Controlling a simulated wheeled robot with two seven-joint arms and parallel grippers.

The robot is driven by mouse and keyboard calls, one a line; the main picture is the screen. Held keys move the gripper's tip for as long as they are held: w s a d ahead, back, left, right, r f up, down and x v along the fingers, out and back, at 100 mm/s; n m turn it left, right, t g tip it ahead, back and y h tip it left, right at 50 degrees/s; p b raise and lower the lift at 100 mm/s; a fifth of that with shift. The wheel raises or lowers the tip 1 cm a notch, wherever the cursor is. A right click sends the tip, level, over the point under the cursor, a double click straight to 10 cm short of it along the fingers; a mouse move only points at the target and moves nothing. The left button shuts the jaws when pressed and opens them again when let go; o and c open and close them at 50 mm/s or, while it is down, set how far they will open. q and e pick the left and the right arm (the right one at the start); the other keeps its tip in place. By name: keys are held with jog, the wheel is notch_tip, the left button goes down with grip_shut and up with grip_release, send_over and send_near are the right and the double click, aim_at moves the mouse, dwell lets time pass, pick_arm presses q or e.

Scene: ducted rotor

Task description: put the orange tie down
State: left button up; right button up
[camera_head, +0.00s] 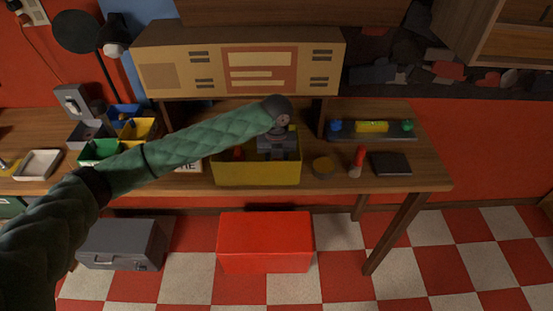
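My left arm comes in from the left in a green sleeve. Its grey gripper (278,153) points down into the yellow bin (255,174) on the wooden bench. Its fingertips are not clear, so I cannot tell whether it is open or shut, or whether it holds anything. A small orange-red thing (238,153) shows inside the bin, left of the gripper; I cannot tell whether it is the orange tie. No other tie can be made out. My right gripper is not in view.
A wide patterned box (235,62) overhangs behind. Small bins (99,151) and a white tray (38,164) stand left.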

pick_arm(q)
jog(key=shift+f, duration=0.45)
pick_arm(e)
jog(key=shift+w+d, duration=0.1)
pick_arm(q)
jog(key=o, duration=1)
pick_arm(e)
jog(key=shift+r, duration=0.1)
pick_arm(q)
jog(key=shift+r, duration=0.7)
jog(key=shift+r+b, duration=0.2)
jog(key=shift+b, duration=0.1)
jog(key=shift+r+b, duration=2.15)
jog(key=shift+r, duration=3.55)
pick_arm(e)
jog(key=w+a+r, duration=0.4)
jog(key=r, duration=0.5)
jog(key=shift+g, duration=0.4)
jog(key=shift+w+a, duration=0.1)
